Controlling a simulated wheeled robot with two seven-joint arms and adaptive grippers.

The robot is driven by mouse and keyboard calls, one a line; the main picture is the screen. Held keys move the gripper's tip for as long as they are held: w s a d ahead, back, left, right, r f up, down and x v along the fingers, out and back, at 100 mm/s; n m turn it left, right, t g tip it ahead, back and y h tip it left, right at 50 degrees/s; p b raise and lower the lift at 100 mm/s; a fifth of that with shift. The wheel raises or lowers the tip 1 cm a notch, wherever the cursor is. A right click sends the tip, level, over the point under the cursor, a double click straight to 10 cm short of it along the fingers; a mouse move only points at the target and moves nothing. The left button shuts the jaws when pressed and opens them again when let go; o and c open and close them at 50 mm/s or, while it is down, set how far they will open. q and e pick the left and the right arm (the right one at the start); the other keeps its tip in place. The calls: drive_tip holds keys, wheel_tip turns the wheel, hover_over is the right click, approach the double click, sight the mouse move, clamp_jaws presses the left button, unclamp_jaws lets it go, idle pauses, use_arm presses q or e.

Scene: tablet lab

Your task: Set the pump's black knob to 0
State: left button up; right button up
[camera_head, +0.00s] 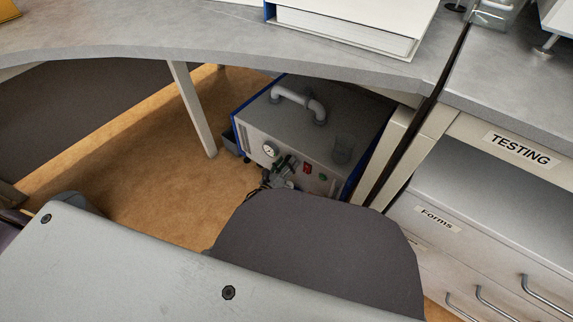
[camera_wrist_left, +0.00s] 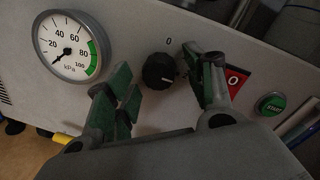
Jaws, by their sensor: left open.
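The pump (camera_head: 318,125) is a grey box with blue edges and a top handle, standing on the floor under the desk. In the left wrist view its black knob (camera_wrist_left: 157,71) sits on the front panel, with a printed 0 (camera_wrist_left: 168,40) just above it. A small pale mark shows toward the knob's lower right; its exact pointing is hard to read. My left gripper (camera_wrist_left: 161,82) is open, its green-padded fingers on either side of the knob, with visible gaps. In the head view this gripper (camera_head: 284,168) is small and dark at the pump's front. My right gripper is not in view.
A kPa gauge (camera_wrist_left: 73,46) is left of the knob. A red switch (camera_wrist_left: 236,79) and a green START button (camera_wrist_left: 271,104) are to its right. The desk (camera_head: 190,35) overhangs the pump. A drawer cabinet (camera_head: 480,225) stands at right. A dark chair-like shape (camera_head: 320,250) blocks the foreground.

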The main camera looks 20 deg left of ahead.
use_arm(q)
drive_tip(key=c, duration=1)
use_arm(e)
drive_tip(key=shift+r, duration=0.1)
use_arm(q)
drive_tip(key=shift+n, duration=0.5)
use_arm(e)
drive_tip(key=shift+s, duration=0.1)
use_arm(q)
drive_tip(key=shift+a+r+n+g+h+p, duration=0.2)
drive_tip(key=shift+n+p, duration=0.7)
drive_tip(key=shift+n, duration=1.75)
drive_tip(key=shift+d+f+n+g+h+p, duration=0.2)
drive_tip(key=shift+n+p, duration=0.75)
drive_tip(key=shift+n, duration=1.75)
drive_tip(key=shift+a+r+n+g+h+p, duration=0.25)
drive_tip(key=shift+n+p, duration=0.65)
drive_tip(key=shift+n, duration=1.75)
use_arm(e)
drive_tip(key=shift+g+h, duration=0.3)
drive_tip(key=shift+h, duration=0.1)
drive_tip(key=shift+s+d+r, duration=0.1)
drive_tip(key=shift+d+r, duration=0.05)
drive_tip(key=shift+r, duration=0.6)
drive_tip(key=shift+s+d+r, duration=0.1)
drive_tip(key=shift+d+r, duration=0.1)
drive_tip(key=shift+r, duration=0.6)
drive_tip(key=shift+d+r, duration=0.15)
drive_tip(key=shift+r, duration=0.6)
